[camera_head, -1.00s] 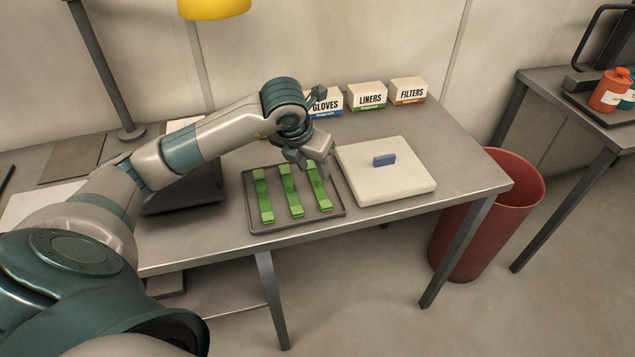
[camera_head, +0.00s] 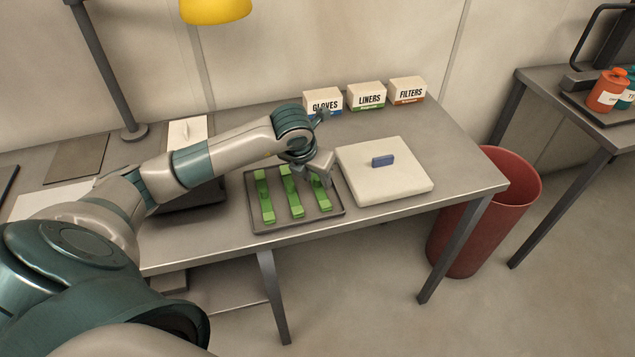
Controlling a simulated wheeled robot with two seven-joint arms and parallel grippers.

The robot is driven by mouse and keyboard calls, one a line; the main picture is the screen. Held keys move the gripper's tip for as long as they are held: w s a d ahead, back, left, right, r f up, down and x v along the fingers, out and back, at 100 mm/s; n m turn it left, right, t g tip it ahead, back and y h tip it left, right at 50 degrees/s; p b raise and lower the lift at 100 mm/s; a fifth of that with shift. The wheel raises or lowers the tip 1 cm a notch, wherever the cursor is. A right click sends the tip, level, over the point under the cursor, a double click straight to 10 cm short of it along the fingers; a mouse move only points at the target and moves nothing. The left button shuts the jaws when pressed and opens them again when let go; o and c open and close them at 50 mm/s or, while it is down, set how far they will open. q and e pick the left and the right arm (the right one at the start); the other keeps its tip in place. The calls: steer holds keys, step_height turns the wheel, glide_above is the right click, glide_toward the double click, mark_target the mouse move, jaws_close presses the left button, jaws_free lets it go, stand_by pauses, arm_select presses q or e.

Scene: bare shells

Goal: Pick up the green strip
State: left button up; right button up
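Three green strips lie side by side in a dark grey tray (camera_head: 276,228) on the table: a left strip (camera_head: 265,198), a middle strip (camera_head: 293,198) and a right strip (camera_head: 322,200). Each has raised blocks at its ends. My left gripper (camera_head: 318,178) points down over the far part of the right strip and hides its far end. I cannot tell whether the fingers touch the strip or how far apart they are. My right gripper is not in view.
Boxes labelled gloves (camera_head: 323,101), liners (camera_head: 367,97) and filters (camera_head: 407,91) line the back. A red bin (camera_head: 510,195) stands off the table's right end.

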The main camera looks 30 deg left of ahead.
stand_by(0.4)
arm_select(q)
jaws_close()
